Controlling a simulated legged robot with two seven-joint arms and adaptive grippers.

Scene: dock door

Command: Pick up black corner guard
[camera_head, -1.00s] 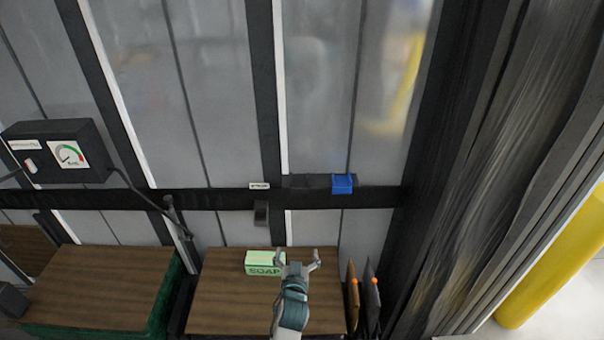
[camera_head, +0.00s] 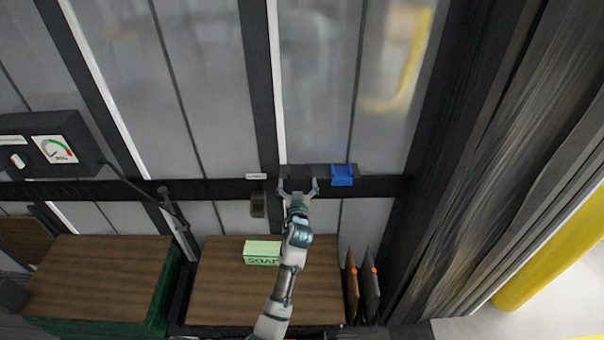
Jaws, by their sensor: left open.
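A dark, low piece that looks like the black corner guard (camera_head: 308,170) sits on the black rail (camera_head: 220,190), just left of a blue piece (camera_head: 343,175). My left gripper (camera_head: 298,184) is open, its two fingers pointing up the picture at the rail, just below the dark piece. The fingers are spread and nothing shows between them. I cannot tell whether they touch the dark piece. My right gripper is not in view.
A green soap box (camera_head: 262,253) stands on a wooden top (camera_head: 220,300) below the rail. A black fitting (camera_head: 258,204) hangs below the rail. Two thin panels (camera_head: 362,290) lean at right.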

